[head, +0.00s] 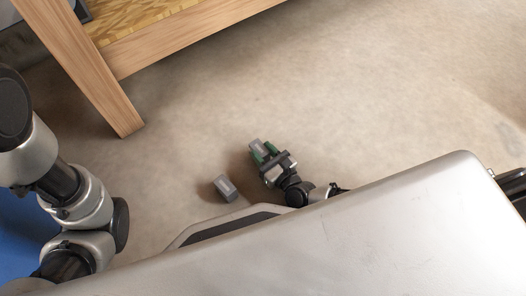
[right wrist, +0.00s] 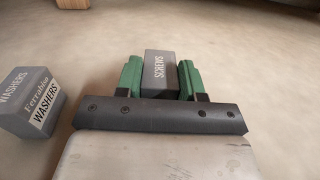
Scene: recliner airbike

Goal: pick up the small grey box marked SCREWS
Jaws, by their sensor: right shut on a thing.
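The small grey box marked SCREWS (right wrist: 160,73) sits between the green fingers of my right gripper (right wrist: 161,78) in the right wrist view. The fingers are shut on its two sides, and its white lettering faces the camera. In the head view the same box (head: 255,145) shows at the tip of my right gripper (head: 263,153), low over the concrete floor. I cannot tell whether the box touches the floor. My left arm shows at the left of the head view, but its gripper is out of view.
A second grey box, marked WASHERS (right wrist: 30,102), lies left of my right gripper; it also shows in the head view (head: 225,188). A wooden bench (head: 120,75) with a thick leg stands at the upper left. Open concrete floor (head: 380,90) lies to the right.

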